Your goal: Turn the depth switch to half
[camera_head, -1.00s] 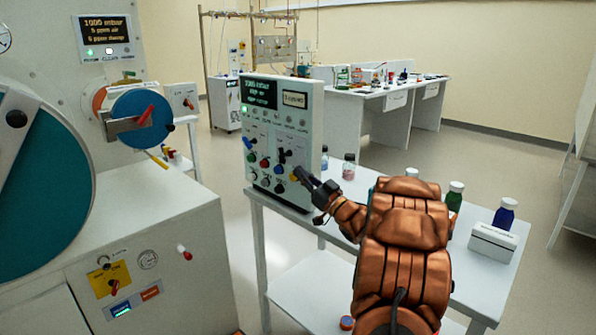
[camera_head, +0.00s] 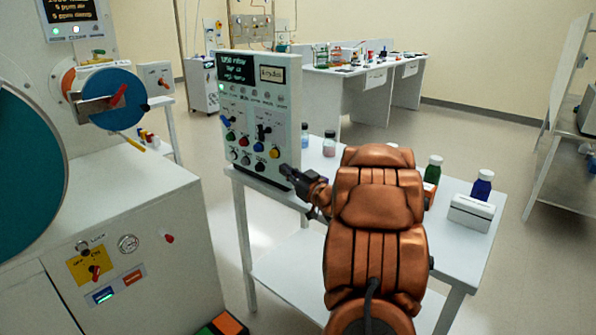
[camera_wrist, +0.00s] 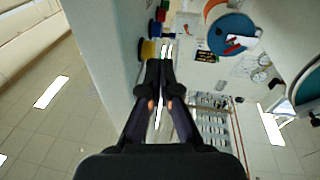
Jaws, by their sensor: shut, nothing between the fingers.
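A grey control box (camera_head: 258,105) stands upright on the white table, with a dark display, a row of small round items and several coloured knobs on its front. Its labels are too small to read, so I cannot tell which control is the depth switch. A black lever-like control (camera_head: 263,131) is on the right half, above a yellow knob (camera_head: 274,152). My gripper (camera_head: 285,170) is shut and empty at the box's lower right front, just below and right of the yellow knob. In the wrist view the shut fingertips (camera_wrist: 160,61) are beside a yellow knob (camera_wrist: 148,50); contact is unclear.
Small bottles (camera_head: 329,144) stand right of the box. A green bottle (camera_head: 433,170) and a blue bottle (camera_head: 482,186) in a white holder stand farther right. A large glovebox (camera_head: 130,215) with a blue disc is at left.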

